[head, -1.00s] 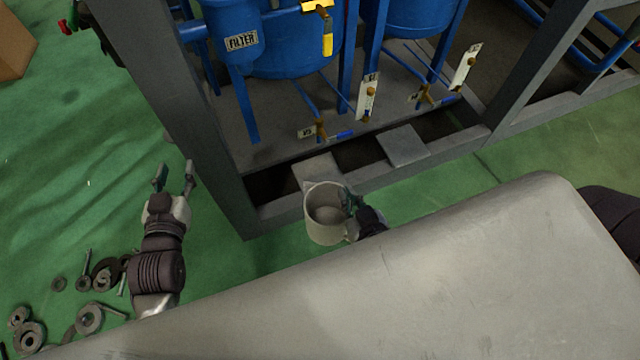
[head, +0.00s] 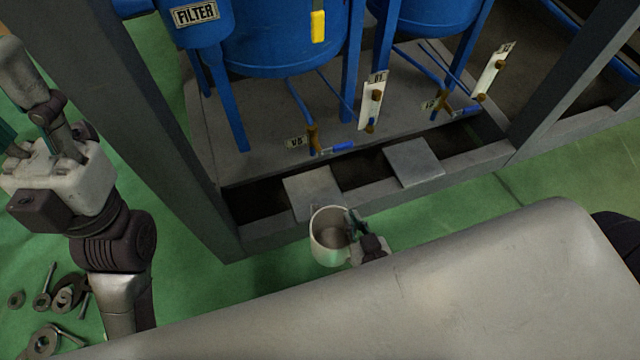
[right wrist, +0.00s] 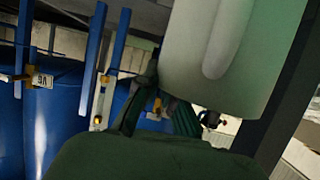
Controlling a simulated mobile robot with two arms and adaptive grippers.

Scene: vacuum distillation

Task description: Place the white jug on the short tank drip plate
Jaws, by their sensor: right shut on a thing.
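The white jug (head: 328,240) is upright and looks empty in the head view, held above the green floor just in front of the frame's front rail. My right gripper (head: 356,228) is shut on the jug at its right side. In the right wrist view the jug's pale wall (right wrist: 235,50) fills the upper right. Two square grey drip plates lie across the dark trough: a left plate (head: 312,188) just beyond the jug and a right plate (head: 414,163). I cannot tell which tank is short. My left gripper (head: 22,112) is open and empty at the left edge.
Blue tanks (head: 285,40) stand on the grey frame behind the plates, with valves (head: 315,140) (head: 441,101) above the trough. A grey frame post (head: 150,130) rises left of the jug. Washers and bolts (head: 60,300) lie on the floor at lower left.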

